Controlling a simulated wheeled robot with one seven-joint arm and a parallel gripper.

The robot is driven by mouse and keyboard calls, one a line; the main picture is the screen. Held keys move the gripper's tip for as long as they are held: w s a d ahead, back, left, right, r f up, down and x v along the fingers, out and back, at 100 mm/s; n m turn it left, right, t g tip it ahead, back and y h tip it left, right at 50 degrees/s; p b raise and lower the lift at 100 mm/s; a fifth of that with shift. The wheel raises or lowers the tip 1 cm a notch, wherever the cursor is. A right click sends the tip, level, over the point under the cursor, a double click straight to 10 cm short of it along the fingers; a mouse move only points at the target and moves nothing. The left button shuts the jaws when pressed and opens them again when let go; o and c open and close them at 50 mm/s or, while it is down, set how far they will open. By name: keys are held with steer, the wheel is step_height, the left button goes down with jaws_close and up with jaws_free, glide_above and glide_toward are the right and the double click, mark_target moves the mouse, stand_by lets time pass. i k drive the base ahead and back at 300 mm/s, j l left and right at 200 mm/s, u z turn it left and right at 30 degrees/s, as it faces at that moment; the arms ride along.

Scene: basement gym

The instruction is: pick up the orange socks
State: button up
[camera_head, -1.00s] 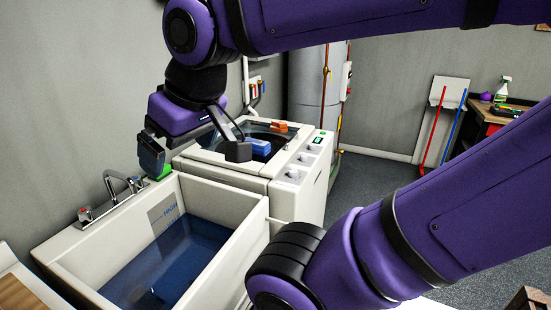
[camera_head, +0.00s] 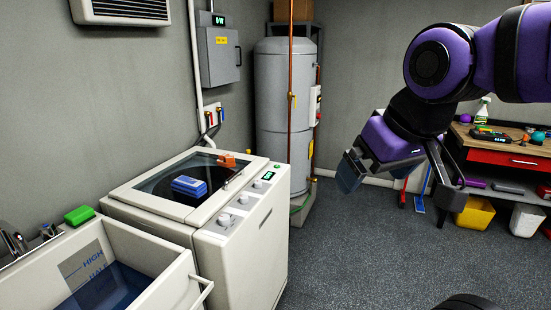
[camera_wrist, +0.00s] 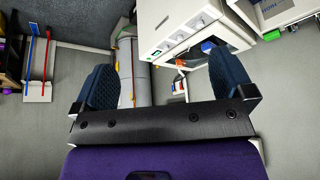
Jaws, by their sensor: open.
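A small folded orange bundle, which looks like the orange socks (camera_head: 226,159), lies at the back of the washing machine's lid. A blue folded bundle (camera_head: 189,187) lies on the lid in front of it, to the left. My gripper (camera_head: 401,186) is open and empty in the air, well to the right of the machine and apart from the socks. In the wrist view my gripper (camera_wrist: 165,72) shows its two dark blue padded fingers spread wide with nothing between them.
The white washing machine (camera_head: 243,245) stands beside a sink (camera_head: 150,260) with a green block (camera_head: 79,215) on its rim. A grey tank (camera_head: 284,105) and copper pipe stand behind. A workbench (camera_head: 505,145) with bins is at the right. The middle floor is clear.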

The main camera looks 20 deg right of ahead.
mark_target(225, 160)
steer(key=i+l+u, duration=0.15)
steer(key=u, duration=0.5)
steer(key=i+l+u, duration=0.2)
steer(key=l, duration=0.2)
steer(key=i+l+u, duration=0.15)
steer(key=l, duration=0.3)
steer(key=i+l+u, duration=0.2)
steer(key=l, duration=0.2)
steer(key=l+u, duration=0.2)
steer(key=l, duration=0.25)
steer(key=i+l, duration=0.1)
steer(key=l, duration=0.5)
steer(key=i+l, duration=0.1)
steer(key=l, duration=0.55)
steer(key=i+l, duration=0.1)
steer(key=l, duration=1.1)
steer(key=i+u, duration=0.05)
steer(key=i, duration=0.05)
